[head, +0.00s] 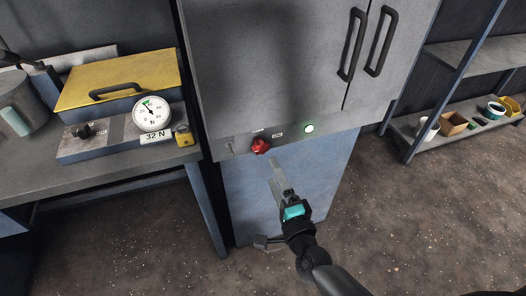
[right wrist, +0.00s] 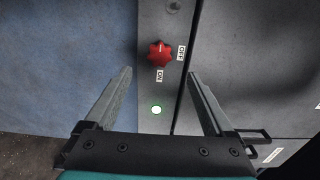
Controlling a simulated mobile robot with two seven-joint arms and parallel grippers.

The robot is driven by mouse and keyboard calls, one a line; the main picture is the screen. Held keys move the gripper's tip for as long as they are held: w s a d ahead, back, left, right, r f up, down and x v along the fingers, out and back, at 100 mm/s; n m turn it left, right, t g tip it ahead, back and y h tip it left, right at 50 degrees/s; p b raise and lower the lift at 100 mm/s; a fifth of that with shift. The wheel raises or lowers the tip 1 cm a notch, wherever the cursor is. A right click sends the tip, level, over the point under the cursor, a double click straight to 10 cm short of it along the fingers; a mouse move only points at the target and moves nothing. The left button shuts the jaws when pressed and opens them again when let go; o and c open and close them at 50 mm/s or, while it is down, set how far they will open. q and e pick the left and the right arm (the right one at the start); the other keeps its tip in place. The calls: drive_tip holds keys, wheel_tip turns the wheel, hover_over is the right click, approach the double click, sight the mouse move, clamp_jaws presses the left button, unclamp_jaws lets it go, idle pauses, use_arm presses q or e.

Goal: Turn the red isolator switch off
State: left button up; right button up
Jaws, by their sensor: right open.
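The red isolator switch (head: 261,146) is a lobed knob on the strip below the grey cabinet doors. In the right wrist view the red knob (right wrist: 159,53) has an ON label (right wrist: 159,76) and an OFF label (right wrist: 181,53) beside it. I cannot tell which label it points to. My right gripper (head: 275,172) is open and empty, just below and in front of the switch. In the right wrist view its fingers (right wrist: 160,73) are spread to either side, with the knob beyond their tips, apparently not touched. My left gripper is not in view.
A lit green lamp (head: 309,128) sits right of the switch. Cabinet handles (head: 353,45) stick out above. A bench on the left holds a yellow-lidded box (head: 118,78), a dial gauge (head: 152,113) and a padlock (head: 184,135). A shelf (head: 409,128) stands at right.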

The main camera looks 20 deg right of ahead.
sight(262, 150)
drive_tip(key=w, duration=0.4)
drive_tip(key=w+b, duration=0.1)
drive_tip(key=w, duration=0.3)
drive_tip(key=shift+a+f, duration=0.1)
drive_tip(key=shift+a, duration=0.1)
drive_tip(key=shift+w, duration=0.55)
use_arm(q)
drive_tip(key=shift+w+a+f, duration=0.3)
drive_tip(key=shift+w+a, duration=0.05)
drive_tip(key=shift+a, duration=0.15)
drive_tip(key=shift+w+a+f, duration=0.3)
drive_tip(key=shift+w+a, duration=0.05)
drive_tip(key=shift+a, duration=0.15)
use_arm(e)
drive_tip(key=c, duration=1.3)
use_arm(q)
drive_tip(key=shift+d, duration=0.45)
